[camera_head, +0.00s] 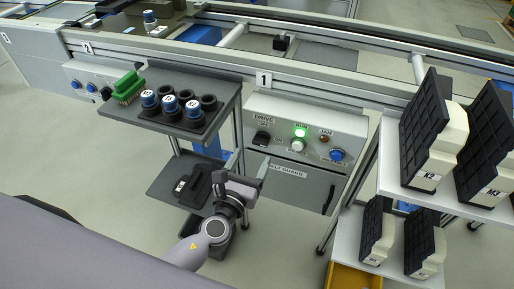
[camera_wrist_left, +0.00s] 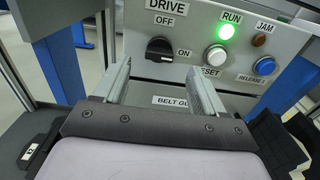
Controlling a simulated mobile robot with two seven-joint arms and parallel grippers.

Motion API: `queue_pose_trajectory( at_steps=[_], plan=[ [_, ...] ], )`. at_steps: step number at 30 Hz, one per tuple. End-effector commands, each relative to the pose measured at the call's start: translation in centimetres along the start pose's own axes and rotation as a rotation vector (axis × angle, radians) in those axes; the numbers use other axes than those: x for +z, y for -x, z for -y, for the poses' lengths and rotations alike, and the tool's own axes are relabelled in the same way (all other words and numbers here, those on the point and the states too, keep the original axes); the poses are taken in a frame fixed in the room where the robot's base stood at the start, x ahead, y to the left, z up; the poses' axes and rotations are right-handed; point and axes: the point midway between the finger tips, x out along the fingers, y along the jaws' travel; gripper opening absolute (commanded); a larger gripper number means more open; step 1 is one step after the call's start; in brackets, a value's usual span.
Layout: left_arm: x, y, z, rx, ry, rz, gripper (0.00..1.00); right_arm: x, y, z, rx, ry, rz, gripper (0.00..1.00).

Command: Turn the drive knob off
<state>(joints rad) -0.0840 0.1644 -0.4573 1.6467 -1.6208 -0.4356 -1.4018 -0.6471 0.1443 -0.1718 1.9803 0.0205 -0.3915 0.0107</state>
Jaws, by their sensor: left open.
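The black drive knob (camera_head: 261,137) sits on the light grey control panel (camera_head: 325,122), under the DRIVE and OFF labels, with ON at its right. In the left wrist view the knob (camera_wrist_left: 159,49) shows just beyond my fingertips; its handle looks roughly crosswise, but I cannot tell its exact setting. The green RUN lamp (camera_head: 300,131) is lit. My left gripper (camera_head: 241,174) is open and empty, in front of and below the panel. In the left wrist view its fingers (camera_wrist_left: 160,70) stand apart on either side below the knob, not visibly touching it. My right gripper is not in view.
A white RESET button (camera_wrist_left: 215,55), a dark JAM lamp (camera_wrist_left: 260,40) and a blue RELEASE button (camera_wrist_left: 264,66) are right of the knob. A dark shelf (camera_head: 222,92) with blue-capped items stands left. A shelf (camera_head: 470,205) with black-faced blocks stands right.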

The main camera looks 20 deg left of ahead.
Motion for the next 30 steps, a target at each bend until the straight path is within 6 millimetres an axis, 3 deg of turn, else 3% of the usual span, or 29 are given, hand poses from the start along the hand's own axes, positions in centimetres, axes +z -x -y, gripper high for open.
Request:
queue_pose_trajectory(
  at_steps=[9, 22, 23, 27, 30],
  plan=[
    [0.0, -4.3, 0.0, 0.001, 0.004, 0.0, 0.7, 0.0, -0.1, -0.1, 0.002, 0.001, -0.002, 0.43],
    [0.0, -5.2, 0.0, 0.0, 0.006, -0.002, 0.7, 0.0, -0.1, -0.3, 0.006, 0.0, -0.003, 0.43],
    [0.0, -5.2, 0.0, 0.001, 0.006, -0.002, 0.64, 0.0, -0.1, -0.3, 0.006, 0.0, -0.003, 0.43],
    [0.0, -5.2, 0.0, 0.0, 0.006, -0.002, 0.18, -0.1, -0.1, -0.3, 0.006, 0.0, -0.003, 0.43],
    [0.0, -5.2, 0.0, 0.001, 0.006, -0.002, 0.14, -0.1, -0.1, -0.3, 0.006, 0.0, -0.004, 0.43]
  ],
)
